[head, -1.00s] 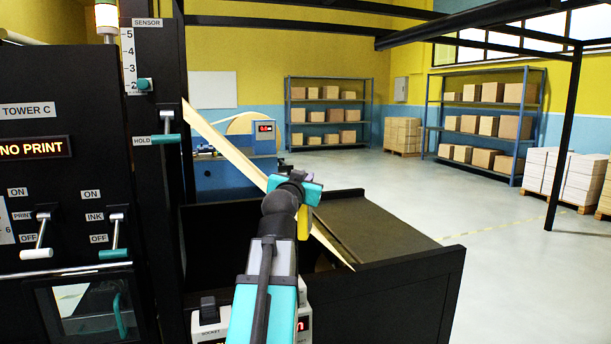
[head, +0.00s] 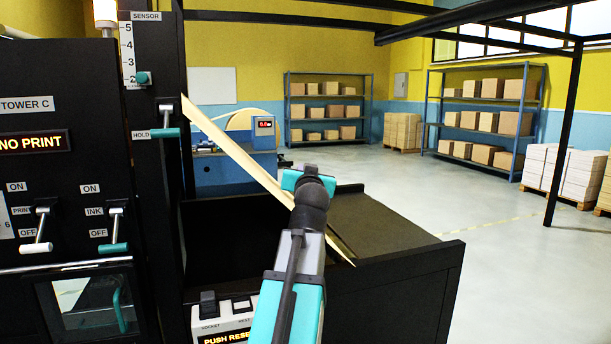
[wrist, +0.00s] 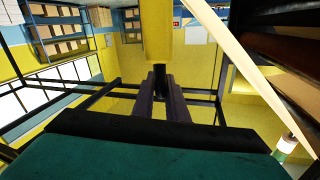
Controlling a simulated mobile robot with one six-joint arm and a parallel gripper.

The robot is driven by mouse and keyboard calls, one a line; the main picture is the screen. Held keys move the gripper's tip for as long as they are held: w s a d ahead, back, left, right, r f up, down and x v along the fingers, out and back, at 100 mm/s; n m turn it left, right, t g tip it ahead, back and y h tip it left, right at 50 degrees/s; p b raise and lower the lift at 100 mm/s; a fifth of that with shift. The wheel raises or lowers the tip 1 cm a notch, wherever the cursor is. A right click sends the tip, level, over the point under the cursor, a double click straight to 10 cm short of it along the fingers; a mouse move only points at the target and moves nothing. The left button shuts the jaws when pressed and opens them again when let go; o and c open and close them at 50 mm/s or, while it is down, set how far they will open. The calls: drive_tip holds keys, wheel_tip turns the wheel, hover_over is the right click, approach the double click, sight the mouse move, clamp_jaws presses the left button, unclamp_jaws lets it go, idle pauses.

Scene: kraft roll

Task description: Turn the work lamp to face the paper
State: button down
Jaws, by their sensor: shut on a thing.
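My gripper (wrist: 160,100) shows in the wrist view as two dark purple fingers, shut on a short dark stem (wrist: 158,75). The stem joins a smooth yellow body (wrist: 163,38), which appears to be the work lamp; its face is not visible. In the head view my arm hides the fingertips and the lamp. The paper (head: 240,160) is a pale web slanting down to the right, passing behind my wrist. It also shows in the wrist view (wrist: 248,70), to the right of the yellow body and apart from it in the picture.
A black press tower (head: 75,120) with levers stands at left. A black-walled bay (head: 400,280) surrounds the lower web. A small panel (head: 225,320) with a socket and rocker switches sits beside my arm. Open floor (head: 510,260) lies right; shelves (head: 328,105) stand behind.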

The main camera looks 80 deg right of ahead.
drive_tip(key=shift+d+f+n+t+y+b, duration=0.15)
drive_tip(key=shift+n+t+b, duration=0.2)
drive_tip(key=shift+t+b, duration=0.35)
drive_tip(key=shift+d+f+n+t+y+b, duration=0.15)
drive_tip(key=shift+n+t+b, duration=0.25)
drive_tip(key=shift+b, duration=0.55)
drive_tip(key=shift+d+n+t+y+b, duration=0.1)
drive_tip(key=shift+n+t+y+b, duration=0.1)
drive_tip(key=shift+n+t+b, duration=0.45)
drive_tip(key=shift+w+r+t+y+b, duration=0.15)
drive_tip(key=shift+t+y+b, duration=0.3)
drive_tip(key=shift+b, duration=0.7)
drive_tip(key=c, duration=1.8)
unclamp_jaws()
drive_tip(key=shift+r, duration=0.1)
drive_tip(key=shift+a, duration=0.1)
drive_tip(key=b+v, duration=0.1)
drive_tip(key=v, duration=0.6)
drive_tip(key=b+v, duration=0.1)
drive_tip(key=v, duration=0.6)
drive_tip(key=shift+f, duration=0.25)
